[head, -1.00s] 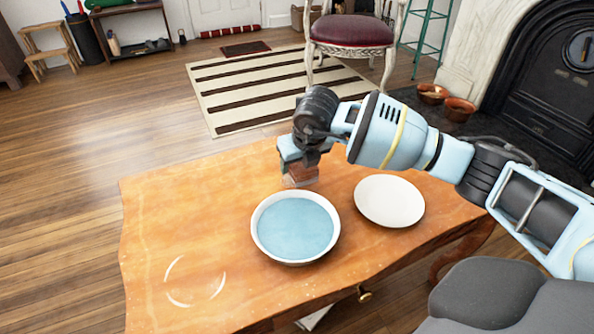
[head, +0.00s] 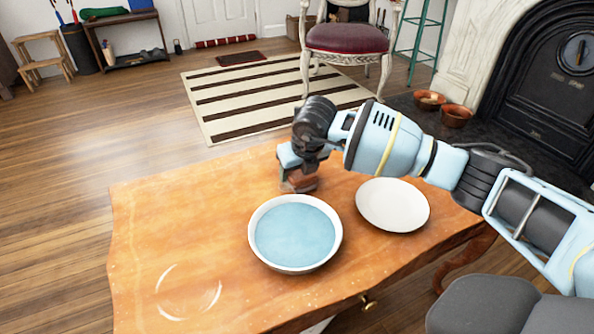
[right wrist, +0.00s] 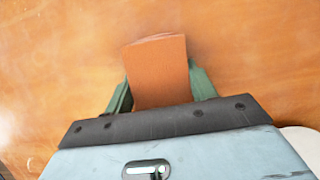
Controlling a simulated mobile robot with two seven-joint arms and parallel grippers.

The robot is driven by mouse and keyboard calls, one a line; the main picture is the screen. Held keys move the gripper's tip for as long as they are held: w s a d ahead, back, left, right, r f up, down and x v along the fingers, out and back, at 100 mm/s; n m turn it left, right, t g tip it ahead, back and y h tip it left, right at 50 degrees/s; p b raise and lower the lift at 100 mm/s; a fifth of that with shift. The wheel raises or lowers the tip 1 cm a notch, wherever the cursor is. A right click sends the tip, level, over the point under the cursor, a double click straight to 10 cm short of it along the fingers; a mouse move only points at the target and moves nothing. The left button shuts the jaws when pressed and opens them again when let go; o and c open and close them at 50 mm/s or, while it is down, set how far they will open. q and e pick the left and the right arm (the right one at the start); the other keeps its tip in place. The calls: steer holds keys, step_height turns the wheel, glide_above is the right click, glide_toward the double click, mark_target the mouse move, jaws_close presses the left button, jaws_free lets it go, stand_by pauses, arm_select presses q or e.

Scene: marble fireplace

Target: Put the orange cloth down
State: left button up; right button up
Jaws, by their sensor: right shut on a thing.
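The orange cloth (right wrist: 160,72) looks like a folded, flat orange-brown block. In the right wrist view it sits between the two green fingers of my right gripper (right wrist: 161,88), which is shut on it. In the head view my right gripper (head: 299,178) points down at the far side of the wooden table (head: 205,215). The cloth (head: 302,182) shows there low at the tabletop, partly hidden by the gripper. I cannot tell whether it touches the wood. My left gripper is not in view.
A white bowl with blue liquid (head: 295,232) stands just in front of the gripper. A white plate (head: 393,205) lies to its right. A pale ring mark (head: 188,292) is on the table's left part, which is clear. A chair (head: 346,40) stands beyond the table.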

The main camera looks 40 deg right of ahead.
steer(key=o, duration=1)
steer(key=shift+f, duration=0.15)
steer(key=p+v, duration=0.4)
steer(key=v, duration=0.8)
steer(key=shift+p, duration=0.35)
